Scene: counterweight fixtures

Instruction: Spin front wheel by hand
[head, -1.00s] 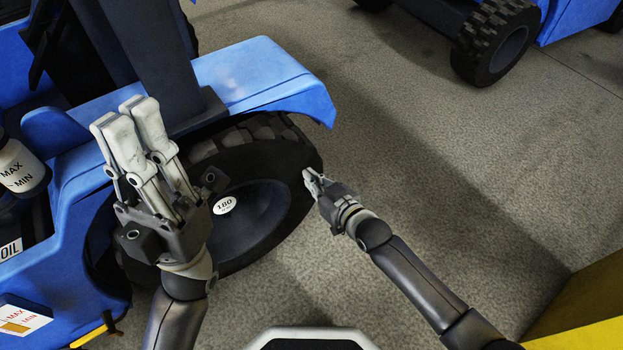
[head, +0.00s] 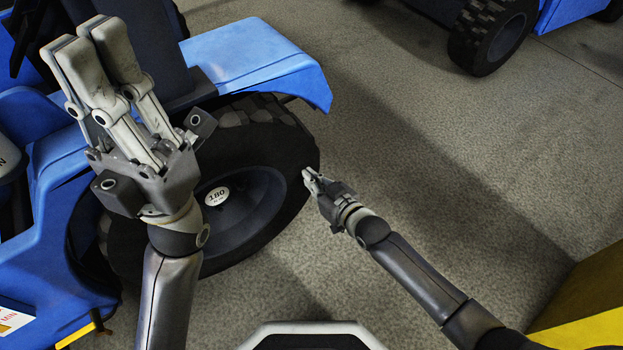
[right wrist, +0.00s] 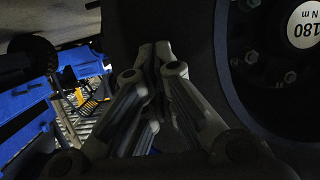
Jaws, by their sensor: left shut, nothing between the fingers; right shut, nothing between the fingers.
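The front wheel (head: 240,222) is a dark tyre with chunky tread under the blue fender of a vehicle. Its hub carries a white round label (head: 217,196) reading 180, which also shows in the right wrist view (right wrist: 303,27). My left gripper (head: 82,42) is raised in front of the wheel's left part, fingers pointing up, shut and empty; it hides part of the tyre and vehicle. My right gripper (head: 307,175) is shut and empty at the tyre's right edge. In the right wrist view its fingers (right wrist: 155,60) are close to the dark tyre; contact is unclear.
The blue fender (head: 250,62) overhangs the wheel. Another blue vehicle's wheel (head: 490,35) stands at the upper right. A yellow block (head: 590,315) is at the lower right. The grey floor (head: 430,130) between is clear.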

